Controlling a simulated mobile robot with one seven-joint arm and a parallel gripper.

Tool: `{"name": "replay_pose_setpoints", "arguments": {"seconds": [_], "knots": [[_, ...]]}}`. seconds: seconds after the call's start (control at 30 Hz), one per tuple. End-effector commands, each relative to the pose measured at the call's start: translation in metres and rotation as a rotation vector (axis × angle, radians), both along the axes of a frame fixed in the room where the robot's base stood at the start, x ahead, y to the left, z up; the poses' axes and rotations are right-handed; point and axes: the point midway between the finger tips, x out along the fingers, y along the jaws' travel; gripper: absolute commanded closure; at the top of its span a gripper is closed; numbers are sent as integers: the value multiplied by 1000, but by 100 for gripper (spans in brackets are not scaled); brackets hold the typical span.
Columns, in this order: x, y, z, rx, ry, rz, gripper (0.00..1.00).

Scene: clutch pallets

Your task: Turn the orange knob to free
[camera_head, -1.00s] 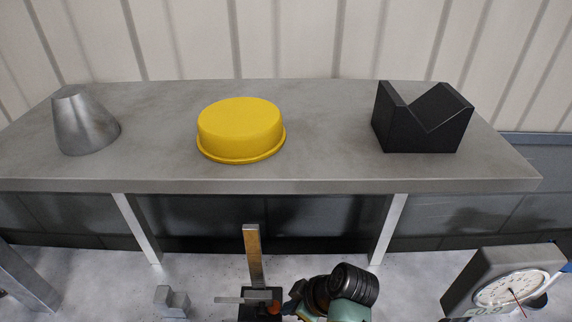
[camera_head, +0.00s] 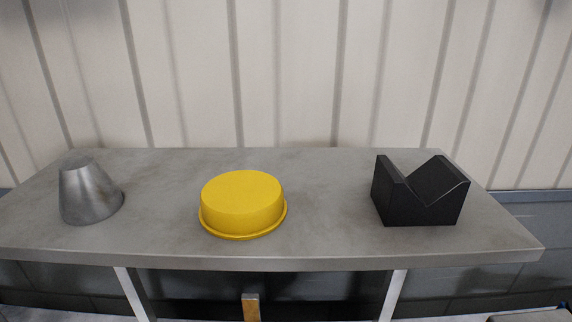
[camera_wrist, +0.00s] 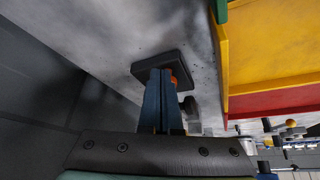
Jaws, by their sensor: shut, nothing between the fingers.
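My gripper (camera_wrist: 160,76) shows in the wrist view with its two blue fingers together and nothing between them. A small part of the orange knob (camera_wrist: 174,80) shows just right of the fingertips, mostly hidden behind them. Whether the fingers touch it I cannot tell. A dark square plate (camera_wrist: 142,68) lies beyond the fingertips, close to the knob. In the head view only the top of an upright brownish post (camera_head: 251,308) shows at the bottom edge; the knob and my gripper are out of that view.
A grey bench (camera_head: 330,245) carries a metal cone (camera_head: 88,192), a yellow round lidded shape (camera_head: 243,203) and a black V-block (camera_head: 420,195). A large yellow and red structure (camera_wrist: 270,50) stands right in the wrist view, with clutter (camera_wrist: 290,135) below it.

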Motion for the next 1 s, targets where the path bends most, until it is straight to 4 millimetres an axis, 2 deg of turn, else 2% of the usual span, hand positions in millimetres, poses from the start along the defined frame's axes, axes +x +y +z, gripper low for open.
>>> {"name": "replay_pose_setpoints", "arguments": {"seconds": [0.03,0.4,0.77,1.0], "knots": [[0,0,9,0,-1,0,100],[0,-1,54,-1,0,-1,100],[0,-1,56,0,1,-2,100],[-8,2,68,-2,4,-2,100]]}}
